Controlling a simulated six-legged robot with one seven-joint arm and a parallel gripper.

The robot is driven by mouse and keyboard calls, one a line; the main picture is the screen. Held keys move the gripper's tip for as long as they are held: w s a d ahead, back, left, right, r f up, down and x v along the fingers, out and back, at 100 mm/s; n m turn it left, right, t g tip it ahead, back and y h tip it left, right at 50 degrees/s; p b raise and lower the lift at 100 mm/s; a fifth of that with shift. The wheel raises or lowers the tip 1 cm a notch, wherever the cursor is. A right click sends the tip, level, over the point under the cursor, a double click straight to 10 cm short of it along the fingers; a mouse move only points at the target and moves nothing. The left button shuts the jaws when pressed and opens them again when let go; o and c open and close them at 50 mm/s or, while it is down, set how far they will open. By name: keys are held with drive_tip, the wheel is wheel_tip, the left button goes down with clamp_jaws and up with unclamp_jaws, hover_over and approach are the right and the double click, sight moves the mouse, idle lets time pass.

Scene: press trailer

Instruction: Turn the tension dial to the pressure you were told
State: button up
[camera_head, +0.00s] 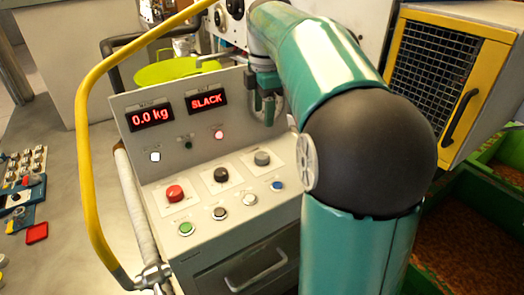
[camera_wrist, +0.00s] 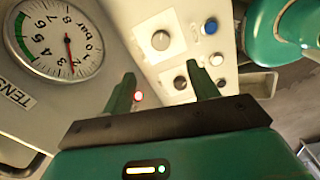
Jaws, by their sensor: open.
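A round white gauge (camera_wrist: 58,38) with a green arc, the word "bar" and a red needle fills the upper left of the wrist view. The needle points down in the picture, near the low numerals; its exact reading is unclear. A plate beginning "TENS" (camera_wrist: 17,93) sits below it. In the head view the panel's left display (camera_head: 151,117) reads 0.0 kg and the right display (camera_head: 206,100) reads SLACK. My gripper (camera_head: 265,103) is in front of the panel's upper right; its open, empty fingers also show in the wrist view (camera_wrist: 161,77). Which control is the tension dial is unclear.
A yellow-framed mesh guard (camera_head: 440,75) and green bins (camera_head: 480,220) stand right.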

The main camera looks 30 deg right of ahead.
sight(262, 155)
drive_tip(key=shift+n, duration=0.5)
wheel_tip(262, 155, down, 14)
drive_tip(key=shift+w+a+r, duration=0.15)
drive_tip(key=shift+r, duration=0.1)
drive_tip(key=shift+c, duration=0.2)
drive_tip(key=c, duration=0.9)
